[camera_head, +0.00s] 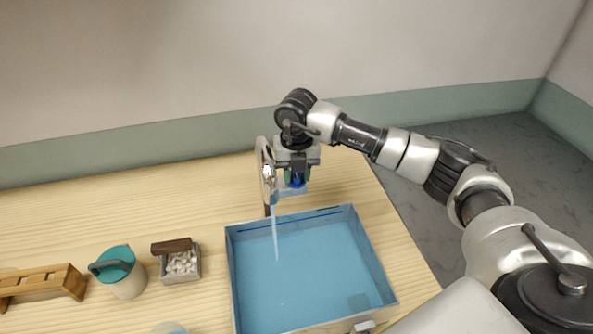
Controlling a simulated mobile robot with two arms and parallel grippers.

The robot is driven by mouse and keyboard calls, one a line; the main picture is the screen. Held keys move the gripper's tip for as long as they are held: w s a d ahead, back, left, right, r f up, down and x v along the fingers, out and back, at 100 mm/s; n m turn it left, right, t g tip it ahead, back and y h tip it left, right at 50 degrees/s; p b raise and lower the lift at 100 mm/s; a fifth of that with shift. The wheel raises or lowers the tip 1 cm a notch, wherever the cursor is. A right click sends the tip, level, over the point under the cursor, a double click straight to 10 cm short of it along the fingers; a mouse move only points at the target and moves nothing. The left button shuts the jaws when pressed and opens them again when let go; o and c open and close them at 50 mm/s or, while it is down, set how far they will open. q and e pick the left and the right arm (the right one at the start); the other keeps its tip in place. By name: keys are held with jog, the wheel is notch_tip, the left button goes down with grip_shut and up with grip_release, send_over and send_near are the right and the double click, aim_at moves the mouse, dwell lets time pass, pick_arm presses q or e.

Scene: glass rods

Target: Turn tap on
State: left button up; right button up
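A chrome tap (266,165) stands at the back edge of a blue basin (362,228). A thin pale stream of water (275,238) runs from its spout down into the basin. My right gripper (293,182) points down right beside the tap, on its right, at a blue part (297,178) that looks like the tap's handle. The fingers are small and partly hidden, so I cannot tell whether they grip it. My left gripper is out of view.
A small grey box of white pieces (181,264), a teal-lidded jug (125,275) and a wooden rack (42,287) stand left of the basin. The wooden table (150,205) is clear behind them. A wall runs along the back.

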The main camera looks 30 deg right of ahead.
grip_shut()
jog(key=shift+f+b, duration=0.1)
jog(key=shift+b, duration=0.25)
jog(key=shift+n+b, duration=0.35)
jog(key=shift+n, duration=0.35)
jog(key=shift+o, duration=0.9)
grip_release()
jog(key=shift+r, duration=0.25)
